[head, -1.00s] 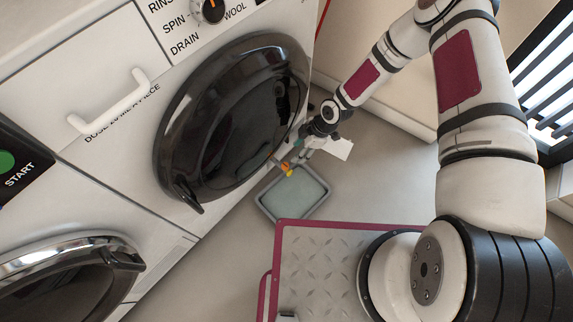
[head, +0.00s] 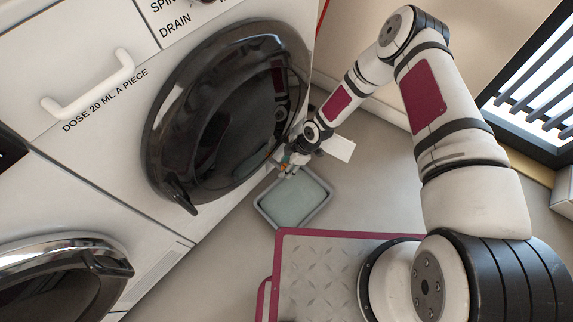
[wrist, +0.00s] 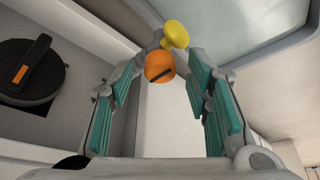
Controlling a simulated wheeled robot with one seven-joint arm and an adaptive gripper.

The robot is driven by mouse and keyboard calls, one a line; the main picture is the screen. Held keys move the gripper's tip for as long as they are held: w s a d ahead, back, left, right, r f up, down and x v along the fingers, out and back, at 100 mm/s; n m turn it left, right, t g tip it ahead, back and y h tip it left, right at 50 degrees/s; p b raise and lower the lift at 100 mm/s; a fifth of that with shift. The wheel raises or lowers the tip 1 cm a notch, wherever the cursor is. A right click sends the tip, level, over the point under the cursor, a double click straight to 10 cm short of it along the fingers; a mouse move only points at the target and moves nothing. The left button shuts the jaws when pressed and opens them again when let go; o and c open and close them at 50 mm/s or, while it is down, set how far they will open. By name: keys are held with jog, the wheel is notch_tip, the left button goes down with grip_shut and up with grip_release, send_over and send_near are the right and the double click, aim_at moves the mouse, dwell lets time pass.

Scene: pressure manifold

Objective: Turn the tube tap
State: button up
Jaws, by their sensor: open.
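The tube tap shows in the wrist view as an orange rounded knob (wrist: 159,66) with a dark slot, beside a yellow round end (wrist: 176,34) on a grey stem. My gripper (wrist: 162,82) is open, its teal-padded fingers on either side of the orange knob. I cannot tell whether either pad touches it. In the head view my gripper (head: 287,166) is low by the washer front, above the tray's upper edge, and largely hides the tap.
A grey tray (head: 325,207) lies on the floor below the gripper. The washer's black door (head: 215,110) bulges close by on the left. A black round cap with an orange mark (wrist: 26,72) sits in a recess. A white card (head: 339,148) is beside the wrist.

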grip_shut()
jog(key=shift+m, duration=0.3)
jog(key=m, duration=0.1)
jog(key=m+t+p, duration=0.1)
jog(key=shift+s+m, duration=0.2)
jog(key=shift+m, duration=0.2)
jog(key=m+t+h+p, duration=0.1)
jog(key=m+t, duration=0.1)
jog(key=m, duration=0.2)
jog(key=shift+a+m, duration=0.1)
jog(key=shift+m, duration=0.2)
jog(key=m+t, duration=0.1)
jog(key=m, duration=0.2)
jog(key=shift+s+m+h+p, duration=0.1)
jog(key=shift+m+h+p, duration=0.2)
jog(key=shift+h+p, duration=0.1)
jog(key=shift+a+m+t+h, duration=0.1)
jog(key=shift+m+t+h, duration=0.3)
jog(key=shift+m, duration=1.2)
